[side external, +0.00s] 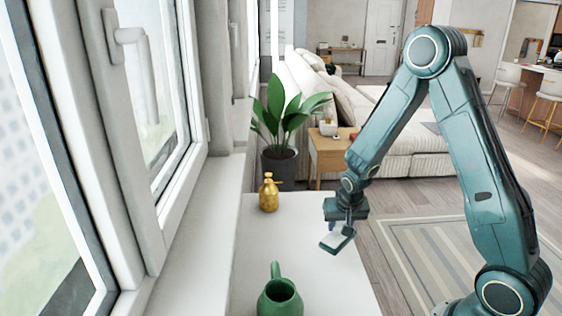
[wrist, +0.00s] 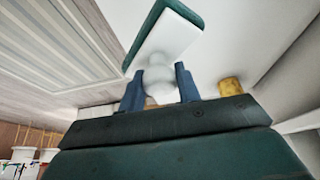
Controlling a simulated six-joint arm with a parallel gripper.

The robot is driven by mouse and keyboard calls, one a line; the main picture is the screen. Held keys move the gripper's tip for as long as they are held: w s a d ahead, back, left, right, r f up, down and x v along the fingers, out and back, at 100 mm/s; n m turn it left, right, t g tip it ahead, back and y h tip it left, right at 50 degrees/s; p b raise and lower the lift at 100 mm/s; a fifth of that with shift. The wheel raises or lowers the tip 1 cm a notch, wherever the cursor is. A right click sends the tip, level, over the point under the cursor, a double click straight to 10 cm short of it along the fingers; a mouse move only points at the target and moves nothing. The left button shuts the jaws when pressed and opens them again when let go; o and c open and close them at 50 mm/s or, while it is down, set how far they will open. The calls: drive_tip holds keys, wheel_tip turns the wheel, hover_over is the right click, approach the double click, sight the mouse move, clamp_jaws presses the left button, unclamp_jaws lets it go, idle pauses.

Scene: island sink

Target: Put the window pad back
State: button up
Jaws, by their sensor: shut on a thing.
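The window pad (side external: 337,238) is a flat pad with a white face and a dark green edge. In the side view it hangs tilted under my gripper (side external: 343,223), above the right edge of the white table (side external: 300,245). In the wrist view the pad (wrist: 165,38) extends away from my gripper (wrist: 160,82). The two blue fingers are shut on the pad's rounded white handle (wrist: 158,78). Whether the pad touches the table is hard to tell, but it looks raised above it.
A gold spray bottle (side external: 269,193) stands at the table's far left. A green pitcher (side external: 280,299) stands at the near end. The window sill (side external: 200,235) and window frame run along the left. A potted plant (side external: 280,165) stands behind the table. The table's middle is clear.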

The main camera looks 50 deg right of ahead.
sight(340, 237)
drive_tip(key=shift+f, duration=1.35)
drive_tip(key=shift+f, duration=0.1)
drive_tip(key=shift+f, duration=1.8)
drive_tip(key=o, duration=0.9)
drive_tip(key=shift+f, duration=0.1)
drive_tip(key=shift+r, duration=0.2)
drive_tip(key=shift+v, duration=5.9)
drive_tip(key=shift+r, duration=0.1)
